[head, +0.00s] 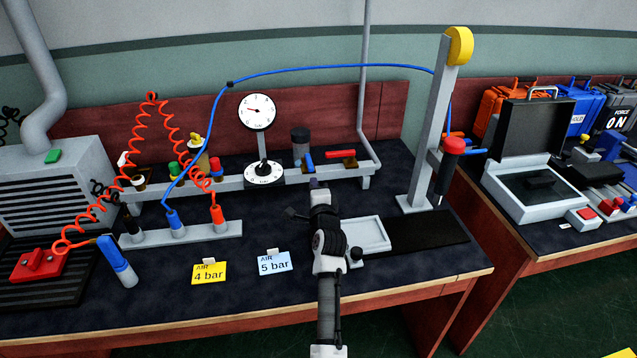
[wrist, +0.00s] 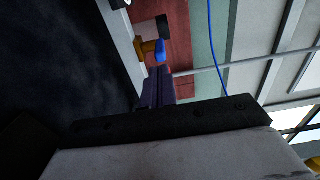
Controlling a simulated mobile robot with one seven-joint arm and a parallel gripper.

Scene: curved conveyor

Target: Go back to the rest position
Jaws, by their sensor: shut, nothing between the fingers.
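My gripper (head: 316,186) is over the middle of the dark workbench, at the end of my white and black arm. It is shut with nothing between its fingers. In the wrist view the dark fingers (wrist: 157,88) lie close together and point toward the bench's back wall. In the head view my gripper is in front of the grey rail, to the right of the gauge, and left of the shallow grey tray (head: 367,234). My arm hides part of the bench under it.
A gauge (head: 257,111) and valves stand along the grey rail (head: 235,183). A yellow 4 bar card (head: 209,273) and a blue 5 bar card (head: 275,262) are near the front. A post (head: 427,140) with a red-black screwdriver (head: 449,165) stands at right.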

